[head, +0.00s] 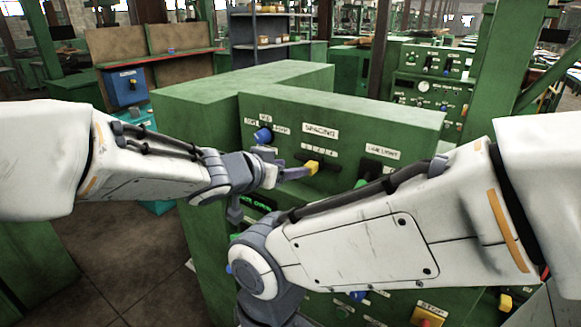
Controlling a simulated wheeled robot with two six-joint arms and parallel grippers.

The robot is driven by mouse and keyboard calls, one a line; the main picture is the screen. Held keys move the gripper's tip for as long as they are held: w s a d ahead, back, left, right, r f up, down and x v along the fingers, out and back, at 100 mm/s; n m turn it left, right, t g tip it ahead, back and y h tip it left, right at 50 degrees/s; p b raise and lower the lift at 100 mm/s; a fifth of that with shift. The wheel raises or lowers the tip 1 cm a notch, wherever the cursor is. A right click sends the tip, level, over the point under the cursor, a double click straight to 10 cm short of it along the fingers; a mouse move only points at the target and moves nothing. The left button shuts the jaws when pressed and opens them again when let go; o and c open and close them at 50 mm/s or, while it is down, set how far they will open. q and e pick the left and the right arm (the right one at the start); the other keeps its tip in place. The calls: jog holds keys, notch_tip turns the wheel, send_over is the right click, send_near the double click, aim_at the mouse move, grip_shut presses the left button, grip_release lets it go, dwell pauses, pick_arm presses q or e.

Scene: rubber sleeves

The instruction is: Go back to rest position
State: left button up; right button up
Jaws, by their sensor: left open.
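My left gripper (270,178) is open in front of the upper panel of the green machine (285,85). Its fingers are close to a yellow-tipped control (312,168) under the "SPACING" label; I cannot tell whether they touch it. A blue knob (263,135) sits just above the gripper. My right arm (390,245) reaches across the lower right of the panel. Its wrist (260,270) is bent down at the bottom edge, and the right gripper is out of the picture. The right arm hides much of the lower panel.
A yellow and red stop button (427,315) is at the bottom right. A green control cabinet (430,85) stands behind the machine. A blue box (125,88) and shelves (268,40) are at the back. Open floor (125,255) lies at the lower left.

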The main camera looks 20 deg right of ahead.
pick_arm(q)
jog(key=shift+a, duration=0.1)
jog(key=s+a+f+n+g+y, duration=0.2)
jog(key=s+a+f+y, duration=0.2)
jog(key=s+a+f, duration=0.35)
jog(key=s+a+f+n+g+y, duration=0.2)
jog(key=s+a+f+y, duration=0.25)
jog(key=s+a, duration=0.55)
jog(key=s+a+f+m+g+y, duration=0.1)
jog(key=s+a+g, duration=0.3)
jog(key=s, duration=0.7)
jog(key=shift+a+f, duration=0.3)
jog(key=shift+f, duration=0.35)
